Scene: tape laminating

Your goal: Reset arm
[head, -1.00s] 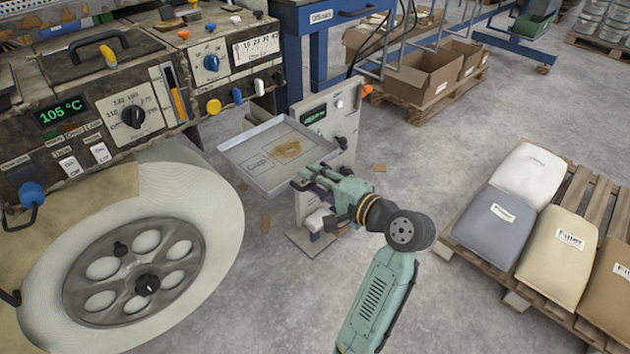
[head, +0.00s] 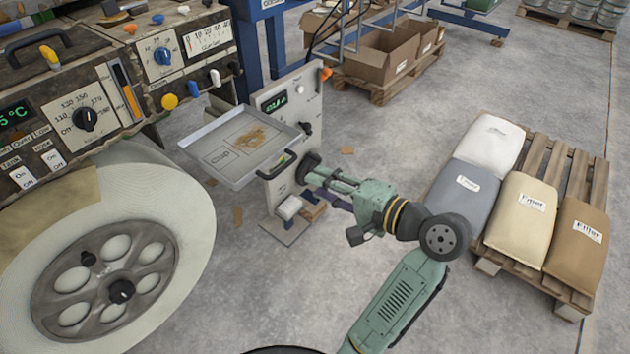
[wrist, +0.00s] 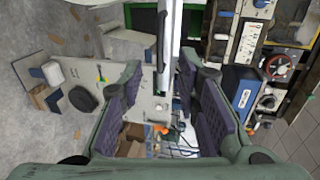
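My gripper (head: 312,175) is at the end of my green arm, just right of the shallow metal tray (head: 188,141). In the wrist view my gripper (wrist: 163,85) has its two purple-padded fingers spread apart, with nothing held between them. The tray's pale edge (wrist: 168,40) shows beyond the gap between the fingers. The tray is marked "Clip" and has a brown stain.
A grey control post (head: 290,90) with a green display stands behind the tray. The laminating machine (head: 85,95) and its large white roll (head: 190,225) fill the left. A pallet (head: 545,155) with several filled sacks is at right. Grey floor lies between.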

